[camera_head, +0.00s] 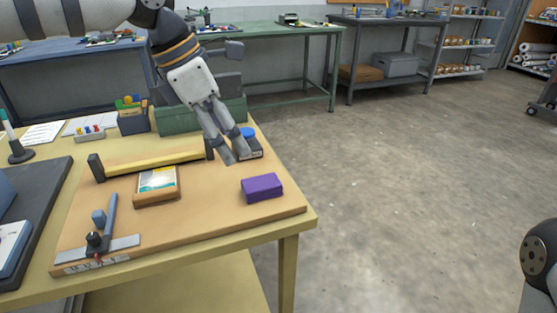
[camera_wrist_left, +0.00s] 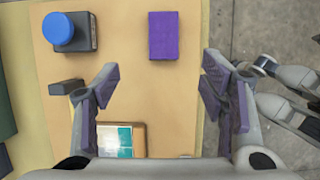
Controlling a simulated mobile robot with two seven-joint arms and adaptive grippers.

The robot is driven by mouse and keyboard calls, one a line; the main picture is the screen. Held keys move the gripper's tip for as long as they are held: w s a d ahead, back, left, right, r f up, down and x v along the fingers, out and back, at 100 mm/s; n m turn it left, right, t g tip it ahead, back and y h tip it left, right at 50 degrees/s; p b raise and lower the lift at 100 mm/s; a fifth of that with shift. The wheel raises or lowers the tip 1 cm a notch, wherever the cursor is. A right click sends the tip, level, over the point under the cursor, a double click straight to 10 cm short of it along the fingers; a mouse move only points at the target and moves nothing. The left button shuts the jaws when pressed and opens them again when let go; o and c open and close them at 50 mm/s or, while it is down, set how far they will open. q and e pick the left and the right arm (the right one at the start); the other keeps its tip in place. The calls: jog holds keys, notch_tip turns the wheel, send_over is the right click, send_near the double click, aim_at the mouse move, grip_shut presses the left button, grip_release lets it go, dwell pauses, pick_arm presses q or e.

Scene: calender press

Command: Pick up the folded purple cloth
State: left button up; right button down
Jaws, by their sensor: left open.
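The folded purple cloth (camera_head: 262,187) is a small block-shaped bundle lying on the tan board near its front right corner. It also shows in the left wrist view (camera_wrist_left: 163,36), beyond my fingertips and roughly in line with the gap between them. My left gripper (camera_head: 235,158) is open and empty, above the board, behind and left of the cloth, fingers pointing down. Its spread fingers show in the left wrist view (camera_wrist_left: 158,75). Grey parts at the right edge of the left wrist view look like my right gripper (camera_wrist_left: 285,88), partly cut off; its jaw state is unclear.
The tan board (camera_head: 222,205) also holds a blue-topped black block (camera_head: 248,146), a yellow bar (camera_head: 150,163), a wooden block with a picture (camera_head: 157,186) and a blue-handled metal tool (camera_head: 110,215). The board around the cloth is clear. Open floor (camera_head: 420,190) lies right of the table.

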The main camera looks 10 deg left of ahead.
aim_at(261, 182)
pick_arm(q)
jog(key=x, duration=0.7)
jog(key=d+b+x, duration=0.1)
jog(key=x, duration=0.3)
jog(key=shift+d, duration=0.1)
jog(key=c, duration=1.1)
